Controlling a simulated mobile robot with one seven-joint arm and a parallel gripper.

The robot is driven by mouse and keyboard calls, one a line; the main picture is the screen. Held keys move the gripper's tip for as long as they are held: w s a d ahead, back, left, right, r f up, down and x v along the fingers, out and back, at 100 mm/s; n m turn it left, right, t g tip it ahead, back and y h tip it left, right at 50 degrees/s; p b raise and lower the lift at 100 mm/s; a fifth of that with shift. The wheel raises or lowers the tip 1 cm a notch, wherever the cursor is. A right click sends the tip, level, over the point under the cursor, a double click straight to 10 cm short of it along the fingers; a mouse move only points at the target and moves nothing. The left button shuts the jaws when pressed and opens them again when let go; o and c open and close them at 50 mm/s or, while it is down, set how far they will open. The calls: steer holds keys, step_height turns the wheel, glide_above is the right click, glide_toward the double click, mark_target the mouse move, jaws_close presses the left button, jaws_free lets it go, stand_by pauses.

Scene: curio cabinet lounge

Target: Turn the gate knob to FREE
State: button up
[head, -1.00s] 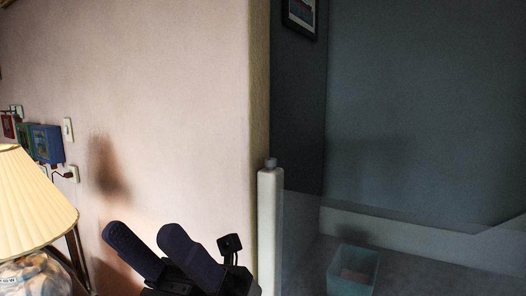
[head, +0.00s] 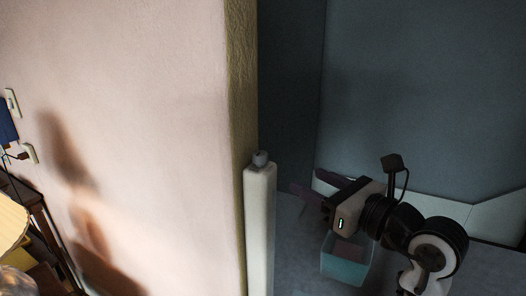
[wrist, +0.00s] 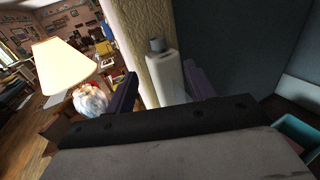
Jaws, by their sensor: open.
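A small grey gate knob (head: 261,158) sits on top of a white gate post (head: 259,225) at the corner of the wall. No FREE marking is legible on it. In the head view my gripper (head: 306,182) is to the right of the post, fingers pointing left toward it, apart from the knob. In the wrist view the knob (wrist: 157,45) and the post (wrist: 167,78) appear ahead, between the two spread dark fingers (wrist: 158,84). My gripper is open and empty.
A pale wall with a yellowish textured edge (head: 241,80) stands directly left of the post. A teal bin (head: 346,268) is on the floor below my gripper. A lamp (wrist: 65,62) stands to the left. Dark walls close off the right side.

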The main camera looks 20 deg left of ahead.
mark_target(266, 159)
steer(key=p+x, duration=0.4)
steer(key=x, duration=0.9)
steer(key=shift+s, duration=0.15)
steer(key=c, duration=1)
